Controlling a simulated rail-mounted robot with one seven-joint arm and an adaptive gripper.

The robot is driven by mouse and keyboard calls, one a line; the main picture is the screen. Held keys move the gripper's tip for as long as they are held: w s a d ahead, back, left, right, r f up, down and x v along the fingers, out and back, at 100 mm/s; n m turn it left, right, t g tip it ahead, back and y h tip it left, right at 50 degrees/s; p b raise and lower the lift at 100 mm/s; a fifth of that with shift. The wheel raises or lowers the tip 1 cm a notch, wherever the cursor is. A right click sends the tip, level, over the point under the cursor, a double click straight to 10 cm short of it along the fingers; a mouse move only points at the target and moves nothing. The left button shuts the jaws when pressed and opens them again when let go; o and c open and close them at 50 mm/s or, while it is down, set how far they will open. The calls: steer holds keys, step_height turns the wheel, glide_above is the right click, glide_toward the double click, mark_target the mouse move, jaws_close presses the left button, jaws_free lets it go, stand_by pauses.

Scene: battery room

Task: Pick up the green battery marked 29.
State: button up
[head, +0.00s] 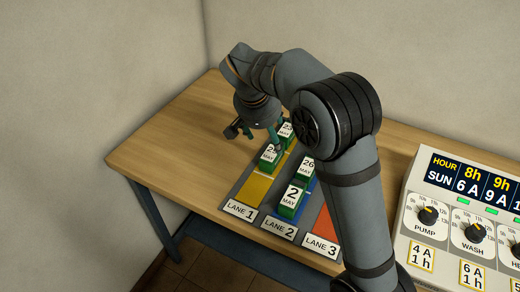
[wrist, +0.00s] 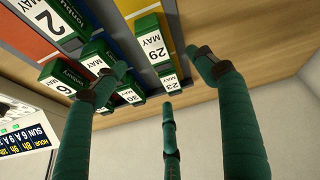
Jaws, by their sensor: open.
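The green battery marked 29 (wrist: 154,43) lies in the yellow lane, its white label showing 29 MAY in the wrist view. In the head view it is the front battery (head: 269,158) of lane 1, its number partly covered by my gripper. My gripper (head: 255,137) is open and empty, over the back part of lane 1. In the wrist view its green fingers (wrist: 156,78) are spread, with battery 29 beyond the gap between the side fingertips. I cannot tell whether any finger touches a battery.
Battery 23 (wrist: 169,82) stands directly behind 29. Lane 2 holds battery 2 (head: 292,200), battery 26 (head: 305,168) and another behind them. One more battery (wrist: 62,88) shows toward the red lane. A control panel (head: 465,225) stands right. The table's left (head: 165,150) is clear.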

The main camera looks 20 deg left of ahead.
mark_target(273, 156)
steer(key=m, duration=0.1)
steer(key=s+d+m, duration=0.1)
steer(key=m, duration=0.1)
steer(key=shift+d+r, duration=0.1)
steer(key=shift+d, duration=0.15)
steer(key=shift+m, duration=0.5)
steer(key=x, duration=0.5)
steer(key=shift+a, duration=0.2)
steer(key=shift+s+p+x, duration=0.2)
steer(key=shift+p+x, duration=0.45)
steer(key=shift+x, duration=2.15)
steer(key=shift+c, duration=0.4)
jaws_close()
